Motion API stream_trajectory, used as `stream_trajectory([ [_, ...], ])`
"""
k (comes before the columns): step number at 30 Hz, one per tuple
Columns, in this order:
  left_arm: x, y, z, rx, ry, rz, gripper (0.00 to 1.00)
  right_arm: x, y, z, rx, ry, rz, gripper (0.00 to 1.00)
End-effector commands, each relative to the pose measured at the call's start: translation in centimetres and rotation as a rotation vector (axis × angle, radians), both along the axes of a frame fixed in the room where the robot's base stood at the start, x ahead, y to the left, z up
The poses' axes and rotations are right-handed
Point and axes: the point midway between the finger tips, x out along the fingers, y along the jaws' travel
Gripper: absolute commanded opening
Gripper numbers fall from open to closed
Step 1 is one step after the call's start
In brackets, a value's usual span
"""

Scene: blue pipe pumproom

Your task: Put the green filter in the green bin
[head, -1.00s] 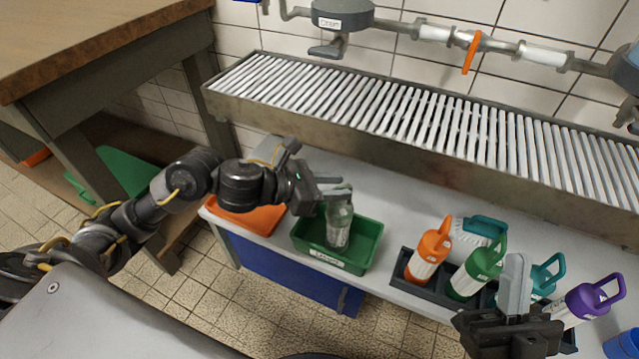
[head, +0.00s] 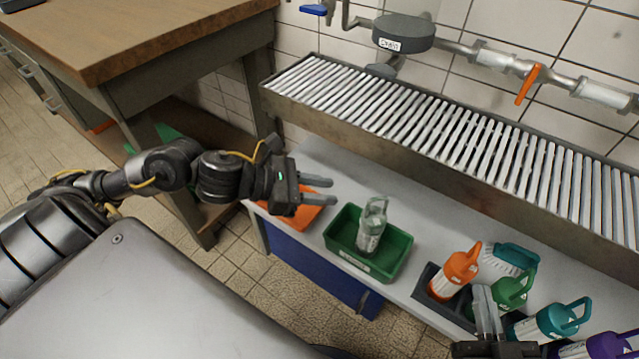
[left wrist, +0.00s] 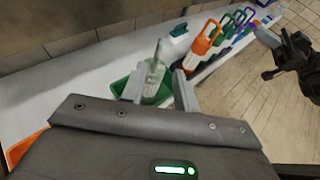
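A pale grey-green, see-through filter with a loop handle (head: 372,228) stands slightly tilted inside the green bin (head: 397,272). It also shows in the left wrist view (left wrist: 154,80), beyond my fingers. Another filter, with a bright green cap and handle (head: 514,288), stands in the dark rack on the right. My left gripper (head: 334,191) is open and empty, left of the bin and apart from the pale filter. In the left wrist view its two fingers are spread. My right gripper (head: 485,308) is in front of the rack, hiding part of it; its finger gap is unclear.
The dark rack (head: 430,283) also holds orange (head: 457,272), teal (head: 548,321) and purple (head: 610,345) filters. A white brush with a teal handle (head: 508,258) lies behind. An orange bin (head: 302,214) sits left of the green one. A slatted metal trough (head: 440,150) overhangs the shelf.

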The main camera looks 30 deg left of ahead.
Motion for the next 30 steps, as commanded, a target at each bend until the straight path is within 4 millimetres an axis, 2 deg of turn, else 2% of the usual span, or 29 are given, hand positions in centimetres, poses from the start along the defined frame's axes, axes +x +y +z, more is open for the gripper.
stream_trajectory([
  [7, -0.2, -0.1, -0.1, -0.018, 0.013, 0.006, 0.30, 0.0, 0.0, -0.4, -0.013, 0.025, -0.001, 0.00],
  [11, -0.9, -2.1, -0.7, -0.215, 0.157, 0.067, 0.30, 0.0, 0.0, -0.4, -0.013, 0.024, -0.001, 0.00],
  [14, -2.1, -4.9, -1.3, -0.543, 0.410, 0.170, 0.30, 0.0, 0.0, -0.4, -0.013, 0.024, -0.001, 0.00],
  [18, -3.6, -8.6, -1.5, -1.132, 0.889, 0.340, 0.30, 0.0, 0.0, -0.4, -0.013, 0.024, -0.001, 0.00],
  [21, -4.3, -10.2, -1.4, -1.543, 1.226, 0.437, 0.30, 0.0, 0.0, -0.4, -0.012, 0.023, -0.002, 0.00],
  [24, -4.7, -10.9, -1.3, -1.901, 1.511, 0.495, 0.30, 0.0, 0.0, -0.4, -0.012, 0.023, -0.002, 0.00],
  [27, -4.9, -11.1, -1.5, -2.181, 1.719, 0.516, 0.30, 0.0, 0.0, -0.4, -0.012, 0.023, -0.002, 0.00],
  [30, -5.1, -11.1, -1.6, -2.363, 1.850, 0.513, 0.30, 0.0, 0.0, -0.4, -0.012, 0.023, -0.002, 0.00],
])
